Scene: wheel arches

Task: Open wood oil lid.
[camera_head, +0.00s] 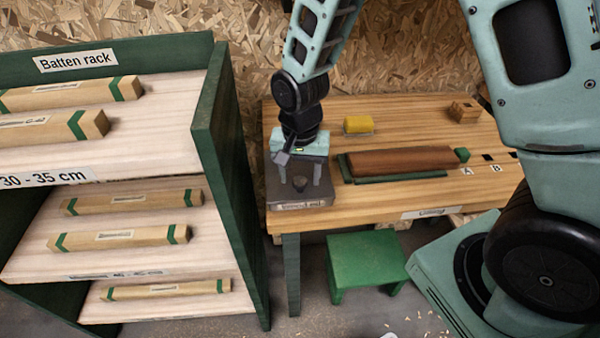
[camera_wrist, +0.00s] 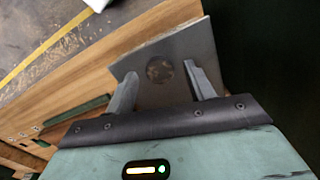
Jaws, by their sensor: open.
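A grey square tray or box (camera_head: 272,192) with a pale label on its front edge sits at the left end of the workbench; the label is too small to read. A small dark round piece (camera_head: 299,184), perhaps the wood oil lid, shows on its top. In the wrist view the grey surface (camera_wrist: 195,38) carries a dark round shape (camera_wrist: 160,70). My gripper (camera_head: 299,178) points down over the grey surface, open, with one finger on each side of the round piece. The wrist view shows the gripper (camera_wrist: 158,75) with a gap around the round shape. I cannot tell whether the fingers touch anything.
The wooden workbench (camera_head: 400,112) also holds a brown batten (camera_head: 400,160) on a green holder, a yellow block (camera_head: 358,125) and a small wooden block (camera_head: 464,110). A green batten rack (camera_head: 222,130) stands close on the left. A green stool (camera_head: 365,262) is in front.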

